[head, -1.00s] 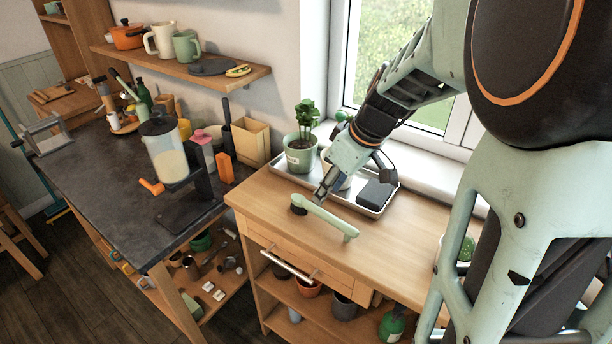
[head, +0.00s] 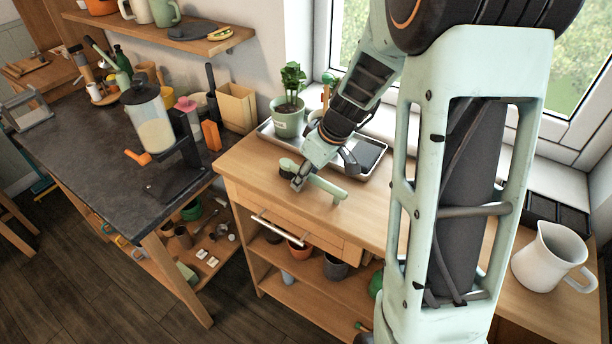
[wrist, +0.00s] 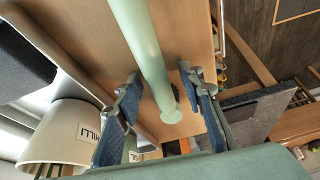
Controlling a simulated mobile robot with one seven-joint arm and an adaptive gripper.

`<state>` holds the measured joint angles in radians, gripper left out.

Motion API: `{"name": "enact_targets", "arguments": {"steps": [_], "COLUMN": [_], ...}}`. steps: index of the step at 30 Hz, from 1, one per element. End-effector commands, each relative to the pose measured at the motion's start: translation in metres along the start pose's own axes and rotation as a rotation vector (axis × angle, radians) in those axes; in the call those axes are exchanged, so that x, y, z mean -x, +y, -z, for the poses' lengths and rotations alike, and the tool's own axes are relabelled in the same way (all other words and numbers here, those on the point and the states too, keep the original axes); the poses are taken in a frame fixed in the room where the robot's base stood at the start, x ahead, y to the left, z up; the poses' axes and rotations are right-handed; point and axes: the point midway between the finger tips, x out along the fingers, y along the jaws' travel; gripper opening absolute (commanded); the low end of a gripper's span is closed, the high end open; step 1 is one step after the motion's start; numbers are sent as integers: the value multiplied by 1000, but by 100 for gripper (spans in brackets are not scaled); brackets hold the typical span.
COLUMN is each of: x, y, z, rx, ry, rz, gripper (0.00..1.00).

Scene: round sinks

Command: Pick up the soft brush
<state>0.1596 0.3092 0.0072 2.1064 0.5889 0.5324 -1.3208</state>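The soft brush is pale green with a long handle (head: 328,187) and a rounded head (head: 288,165) at its left end. It lies on the wooden worktop near the front edge. My gripper (head: 298,184) is low over the brush near its head end and hides part of it. In the wrist view, the brush handle (wrist: 143,45) runs between my two blue-padded fingers (wrist: 159,78). The fingers are apart, one on each side, with a gap visible to the handle. Whether the fingertips touch the worktop cannot be told.
A metal tray (head: 372,158) lies behind my gripper, with a potted plant (head: 289,118) at its left end. A pale labelled pot (wrist: 72,135) is close beside one finger in the wrist view. A white pitcher (head: 552,258) stands at far right. The worktop front is clear.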

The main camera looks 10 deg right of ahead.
Motion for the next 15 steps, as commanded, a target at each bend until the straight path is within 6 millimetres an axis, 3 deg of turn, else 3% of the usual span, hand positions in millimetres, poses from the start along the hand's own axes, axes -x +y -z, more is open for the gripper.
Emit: {"name": "enact_targets", "arguments": {"steps": [4, 13, 15], "x": [0, 0, 0], "y": [0, 0, 0], "z": [0, 0, 0], "rx": [0, 0, 0], "ry": [0, 0, 0], "rz": [0, 0, 0], "gripper": [33, 0, 0]}}
